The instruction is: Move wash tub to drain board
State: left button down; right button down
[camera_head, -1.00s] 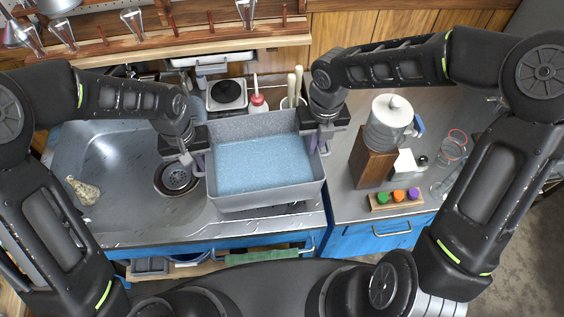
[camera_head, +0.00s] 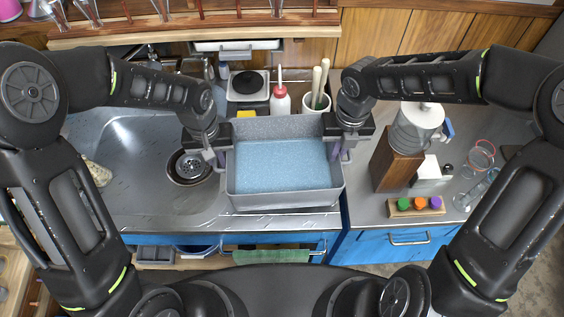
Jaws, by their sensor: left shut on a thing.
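The wash tub (camera_head: 290,199) is a grey rectangular basin with speckled blue water in it. It is in the middle of the head view, right of the sink drain, over the ribbed steel drain board (camera_head: 270,222) between basin and front edge. I cannot tell whether its base touches the board. My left gripper (camera_head: 222,158) is shut on the tub's left wall. My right gripper (camera_head: 340,150) is at the tub's right wall, its fingers partly hidden by its own body, so its closure is unclear. The tub looks about level.
The sink basin (camera_head: 130,150) with its drain (camera_head: 191,167) lies left. Behind the tub stand a red-capped bottle (camera_head: 280,101), a white cup of tools (camera_head: 316,101) and a scale (camera_head: 248,88). A wooden block (camera_head: 397,163), a knob rack (camera_head: 416,206) and glassware (camera_head: 475,170) stand right.

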pick_arm(q)
jog(key=shift+f, duration=0.1)
pick_arm(e)
jog(key=shift+f, duration=0.1)
dwell(0.3)
